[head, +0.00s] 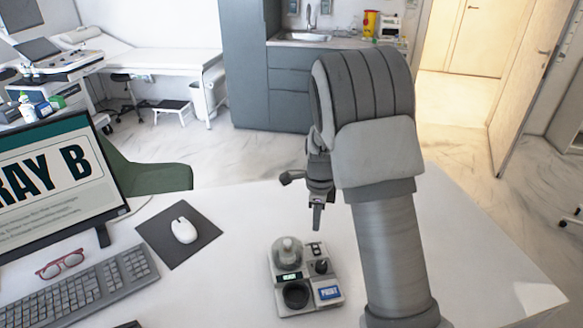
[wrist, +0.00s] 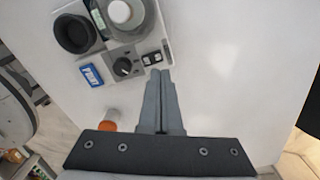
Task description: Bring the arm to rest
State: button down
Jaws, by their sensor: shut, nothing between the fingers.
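My gripper (head: 316,222) hangs fingers down over the white desk, just behind the small grey unit (head: 275,277). In the wrist view the two fingers (wrist: 160,76) are together with nothing between them. The unit holds a white-capped bottle (head: 287,250), a dark round cup (head: 295,294), a black knob (head: 321,266) and a blue label (head: 329,293). In the wrist view the fingertips appear close to the unit's edge and knob (wrist: 124,67); I cannot tell the height between them. My arm bends above the desk in the head view.
To the left are a monitor (head: 48,165) with "RAY B" visible, a keyboard (head: 78,290), red glasses (head: 60,264) and a white mouse (head: 184,230) on a dark pad. The desk's right side (head: 480,265) is clear. An orange-topped object (wrist: 108,126) shows beside the gripper base.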

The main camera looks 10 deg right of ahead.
jog(key=s+r+n+t+p, duration=0.1)
jog(key=s+r+n, duration=0.4)
jog(key=r, duration=0.4)
jog(key=s+r+n+t, duration=0.1)
jog(key=s+r+n, duration=0.35)
jog(key=r, duration=0.45)
jog(key=s+r+n+t, duration=0.1)
jog(key=s+r+n, duration=0.1)
jog(key=s+n, duration=0.2)
jog(key=s+r+n+t+p, duration=0.1)
jog(key=s+r+n, duration=0.2)
jog(key=s, duration=0.4)
jog(key=s+r+n+t, duration=0.1)
jog(key=s+r+n, duration=0.2)
jog(key=s+n, duration=0.2)
jog(key=shift+s+t, duration=0.3)
jog(key=shift+s, duration=0.45)
